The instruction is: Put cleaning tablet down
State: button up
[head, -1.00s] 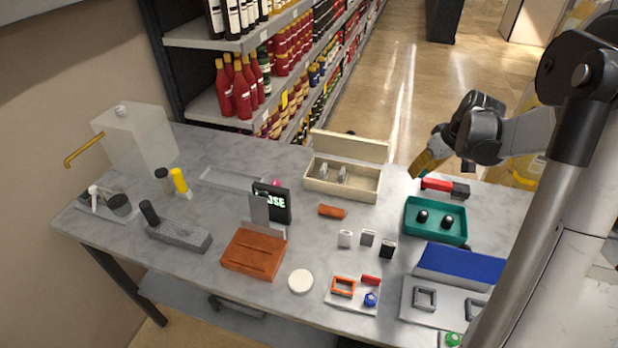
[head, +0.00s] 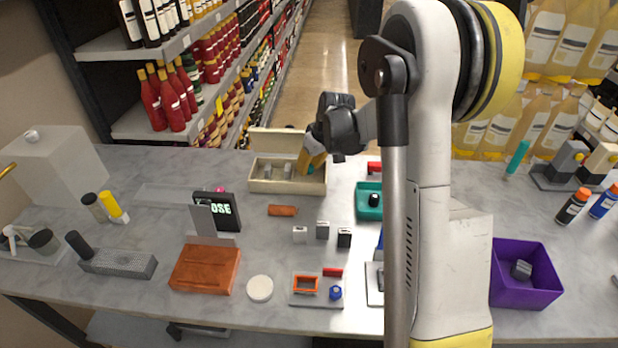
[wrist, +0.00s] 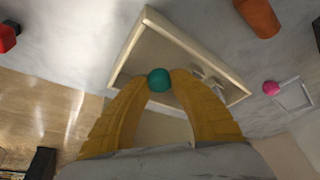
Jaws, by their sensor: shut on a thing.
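My gripper (wrist: 158,84) has its two yellow fingers shut on a round teal cleaning tablet (wrist: 158,79). In the head view the gripper (head: 308,162) is at the right end of the cream box (head: 262,187), and the held tablet shows only as a small teal patch. The box is open, with its lid (head: 275,142) raised at the back and small pale pieces inside. In the wrist view the tablet overlaps the box (wrist: 185,40). The gap between tablet and box is hard to tell.
A teal tray (head: 370,187) stands right of the box, partly behind my arm. An orange-brown piece (head: 283,210) lies in front of the box. A pink ball (wrist: 271,88) lies left of the box, behind the black sign (head: 228,212). A purple bin (head: 525,295) is at front right.

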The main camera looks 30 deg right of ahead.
aim_at(310, 173)
notch_tip(310, 173, down, 4)
jog(key=shift+r+b, duration=0.25)
jog(key=shift+b, duration=0.45)
jog(key=shift+r, duration=0.15)
jog(key=o, duration=0.5)
jog(key=shift+f, duration=0.2)
jog(key=shift+o, duration=0.4)
jog(key=shift+r, duration=0.1)
